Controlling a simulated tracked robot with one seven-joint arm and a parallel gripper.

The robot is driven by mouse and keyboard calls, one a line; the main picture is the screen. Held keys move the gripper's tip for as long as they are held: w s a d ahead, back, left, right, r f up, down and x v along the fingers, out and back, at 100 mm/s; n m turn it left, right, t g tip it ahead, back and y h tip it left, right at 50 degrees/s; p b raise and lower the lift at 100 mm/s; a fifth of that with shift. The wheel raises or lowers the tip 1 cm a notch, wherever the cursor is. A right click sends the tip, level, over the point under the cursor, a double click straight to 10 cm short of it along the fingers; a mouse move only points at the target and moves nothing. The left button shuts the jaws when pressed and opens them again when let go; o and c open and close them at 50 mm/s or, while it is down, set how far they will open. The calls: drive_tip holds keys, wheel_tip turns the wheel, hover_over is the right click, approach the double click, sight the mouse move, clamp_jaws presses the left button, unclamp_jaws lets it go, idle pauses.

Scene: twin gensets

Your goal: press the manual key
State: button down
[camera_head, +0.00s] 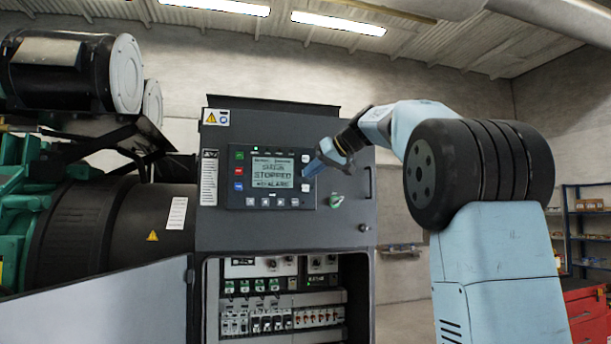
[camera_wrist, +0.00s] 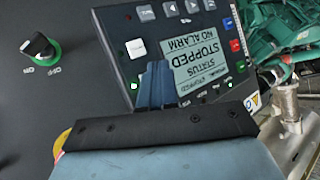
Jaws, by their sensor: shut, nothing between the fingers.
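The control panel (camera_head: 272,150) is a dark unit on the cabinet front, with a lit display (camera_head: 271,174) reading STOPPED. White keys stand at its right side: an upper key (camera_head: 305,158) and a lower key (camera_head: 306,188). The lower key also shows in the wrist view (camera_wrist: 136,48), where the panel appears upside down. The key labels are too small for me to tell which is the manual key.
A rotary switch (camera_head: 336,201) sits right of the panel; it also shows in the wrist view (camera_wrist: 40,46). An open cabinet door (camera_head: 100,305) and breakers (camera_head: 265,320) lie below. Green and dark engine parts (camera_head: 95,225) stand left. A red tool chest (camera_head: 588,312) stands right.

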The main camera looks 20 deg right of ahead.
drive_tip(key=shift+s, duration=0.1)
drive_tip(key=s, duration=0.6)
idle(0.4)
idle(0.6)
drive_tip(key=s+f+m+g+h, duration=0.2)
drive_tip(key=s+f+h, duration=0.1)
drive_tip(key=s+f, duration=1.4)
drive_tip(key=s+f+m+g+h, duration=0.2)
drive_tip(key=s+f+h, duration=0.2)
drive_tip(key=s+f, duration=1.2)
wheel_tip(320, 180, down, 6)
drive_tip(key=shift+s+a+f+m+h, duration=0.1)
drive_tip(key=shift+s+a+m+h, duration=0.2)
drive_tip(key=shift+s+a+m, duration=0.1)
